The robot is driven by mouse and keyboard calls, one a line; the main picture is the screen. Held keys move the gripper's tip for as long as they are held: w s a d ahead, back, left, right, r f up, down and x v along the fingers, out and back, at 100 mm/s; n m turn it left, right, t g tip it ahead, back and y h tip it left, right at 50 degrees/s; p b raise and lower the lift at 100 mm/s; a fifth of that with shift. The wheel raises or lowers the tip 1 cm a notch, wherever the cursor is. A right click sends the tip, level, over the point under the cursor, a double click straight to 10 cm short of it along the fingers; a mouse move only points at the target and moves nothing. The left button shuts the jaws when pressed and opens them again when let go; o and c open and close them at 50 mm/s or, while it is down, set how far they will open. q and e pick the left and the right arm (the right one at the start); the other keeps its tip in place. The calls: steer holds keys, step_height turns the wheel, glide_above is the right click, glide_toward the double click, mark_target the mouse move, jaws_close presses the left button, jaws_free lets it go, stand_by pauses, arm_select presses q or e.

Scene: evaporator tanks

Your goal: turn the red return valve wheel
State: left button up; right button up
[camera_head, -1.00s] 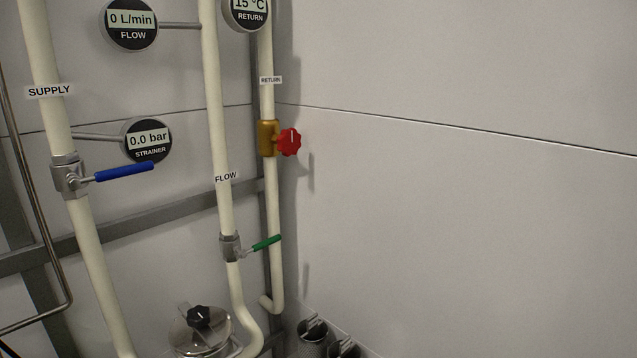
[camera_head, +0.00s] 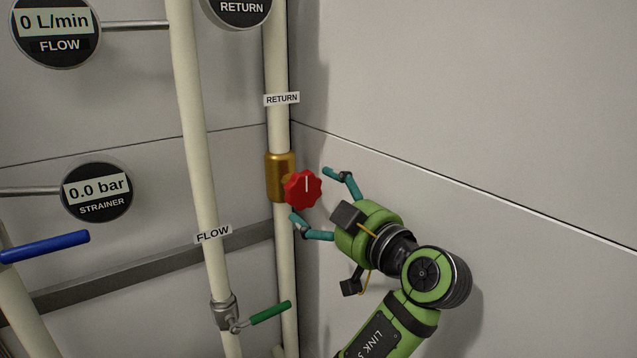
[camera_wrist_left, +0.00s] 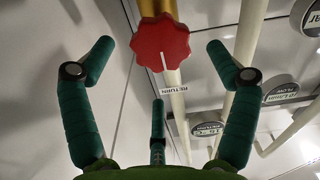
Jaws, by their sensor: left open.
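The red return valve wheel (camera_head: 302,188) is a lobed knob with a white mark pointing up in the head view. It sits on a brass valve body (camera_head: 280,176) on the cream RETURN pipe (camera_head: 277,60). My left gripper (camera_head: 314,196) is open, its teal fingers spread on the right and lower side of the wheel, with no clear contact. In the left wrist view the wheel (camera_wrist_left: 160,42) shows ahead, between the two outer fingers with gaps on both sides; a third finger shows below it. My right gripper is not in view.
The FLOW pipe (camera_head: 191,120) with a green lever (camera_head: 270,312) stands left of the RETURN pipe. A blue lever (camera_head: 45,246) and a STRAINER gauge (camera_head: 96,192) are further left. A bare grey wall (camera_head: 480,100) fills the right side.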

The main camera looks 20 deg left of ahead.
mark_target(307, 195)
arm_select(q)
steer(key=x, duration=0.1)
steer(key=p+x, duration=0.2)
steer(key=x, duration=0.1)
steer(key=shift+s+a+r, duration=0.15)
steer(key=shift+s+r, duration=0.05)
steer(key=shift+s, duration=0.05)
steer(key=shift+w+a+f, duration=0.25)
steer(key=shift+w+a, duration=0.25)
steer(key=shift+w, duration=0.05)
steer(key=c, duration=1.1)
steer(key=shift+c, duration=0.3)
steer(key=shift+f+m, duration=0.15)
steer(key=shift+m, duration=0.15)
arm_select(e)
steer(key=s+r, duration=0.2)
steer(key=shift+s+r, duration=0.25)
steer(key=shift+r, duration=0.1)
